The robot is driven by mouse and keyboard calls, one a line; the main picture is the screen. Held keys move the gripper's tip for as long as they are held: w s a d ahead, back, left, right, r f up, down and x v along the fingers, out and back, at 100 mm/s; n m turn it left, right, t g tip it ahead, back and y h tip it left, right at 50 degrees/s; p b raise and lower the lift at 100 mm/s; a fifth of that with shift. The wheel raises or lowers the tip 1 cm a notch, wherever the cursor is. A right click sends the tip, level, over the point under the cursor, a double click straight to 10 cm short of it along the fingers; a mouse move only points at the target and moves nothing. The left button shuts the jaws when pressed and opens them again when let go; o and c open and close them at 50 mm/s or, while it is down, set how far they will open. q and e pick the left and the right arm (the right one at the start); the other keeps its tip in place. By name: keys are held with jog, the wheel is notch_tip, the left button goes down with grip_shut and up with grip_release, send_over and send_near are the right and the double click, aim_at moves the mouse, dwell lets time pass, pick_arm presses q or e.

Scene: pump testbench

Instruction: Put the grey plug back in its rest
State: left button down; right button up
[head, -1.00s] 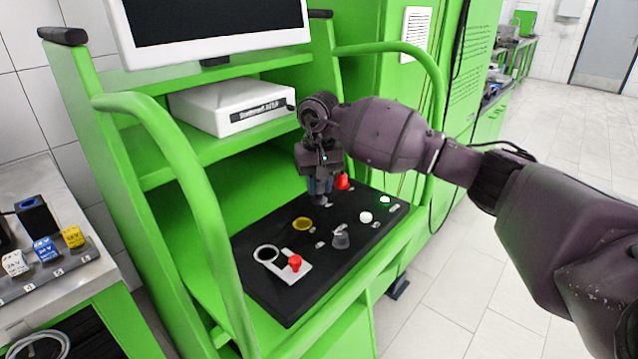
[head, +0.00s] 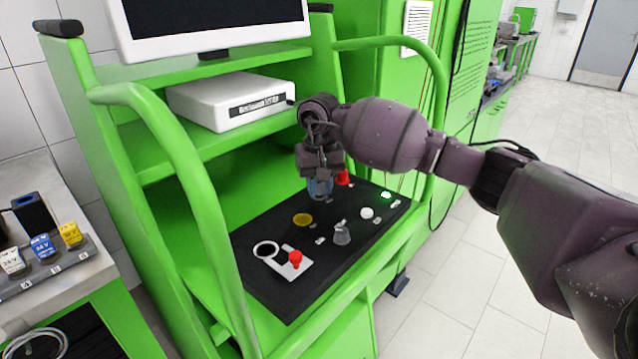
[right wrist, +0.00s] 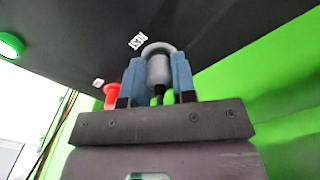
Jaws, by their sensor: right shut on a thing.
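My right gripper (head: 320,187) is over the far part of the black panel (head: 265,287), pointing down. In the right wrist view its two blue fingers (right wrist: 158,80) are shut on the grey plug (right wrist: 159,70), one on each side. The plug's wider grey end (right wrist: 157,47) is at or very close to the panel, beside a small white label (right wrist: 137,41) that seems to read REST. The rest itself is hidden behind the plug, and I cannot tell whether the plug is seated. In the head view the fingers mostly cover the plug. My left gripper is out of view.
The panel also bears a green lamp (head: 386,195), a white button (head: 366,212), a grey knob (head: 341,234), a yellow disc (head: 302,219) and a red-topped lever (head: 295,258). Green rails (head: 170,150) flank the panel.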

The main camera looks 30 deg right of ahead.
jog(key=shift+f, duration=0.4)
jog(key=o, duration=1.3)
jog(key=shift+r, duration=0.1)
jog(key=shift+r+p, duration=0.6)
jog(key=shift+r, duration=3.3)
